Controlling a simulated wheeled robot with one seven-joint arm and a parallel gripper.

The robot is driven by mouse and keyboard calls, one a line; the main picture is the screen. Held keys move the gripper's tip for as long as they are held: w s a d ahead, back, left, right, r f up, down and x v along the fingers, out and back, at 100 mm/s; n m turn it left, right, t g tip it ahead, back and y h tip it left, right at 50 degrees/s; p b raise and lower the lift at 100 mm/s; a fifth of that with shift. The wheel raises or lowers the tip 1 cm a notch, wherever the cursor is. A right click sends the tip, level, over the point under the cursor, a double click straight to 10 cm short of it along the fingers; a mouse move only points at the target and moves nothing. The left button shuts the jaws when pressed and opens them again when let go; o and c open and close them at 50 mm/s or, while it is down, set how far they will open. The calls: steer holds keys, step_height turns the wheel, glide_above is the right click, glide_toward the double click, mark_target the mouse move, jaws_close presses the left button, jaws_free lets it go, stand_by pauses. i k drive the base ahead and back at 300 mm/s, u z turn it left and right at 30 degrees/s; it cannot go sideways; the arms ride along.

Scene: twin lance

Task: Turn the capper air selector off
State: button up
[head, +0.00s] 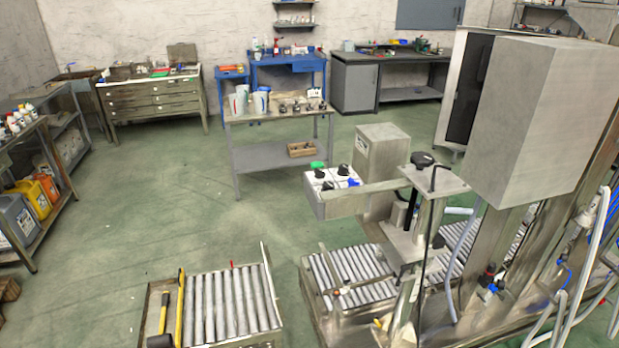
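A small control box (335,200) sits on a metal arm of the conveyor machine, right of the picture's middle. Its sloped white panel carries a green button (317,165), a black knob (344,170) at the upper right, and other black knobs and a blue part. The labels are too small to read, so I cannot tell which knob is the capper air selector or how it is set. My gripper is not in view.
A roller conveyor (355,268) runs below the box. A separate roller section (228,305) with a yellow-handled tool (180,300) lies front left. The machine's large grey cabinet (535,120) fills the right. Green floor (180,200) is open left of the box.

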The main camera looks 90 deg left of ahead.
mark_target(351, 183)
steer(key=u, duration=3.5)
steer(key=i, duration=1.65)
steer(key=z, duration=0.05)
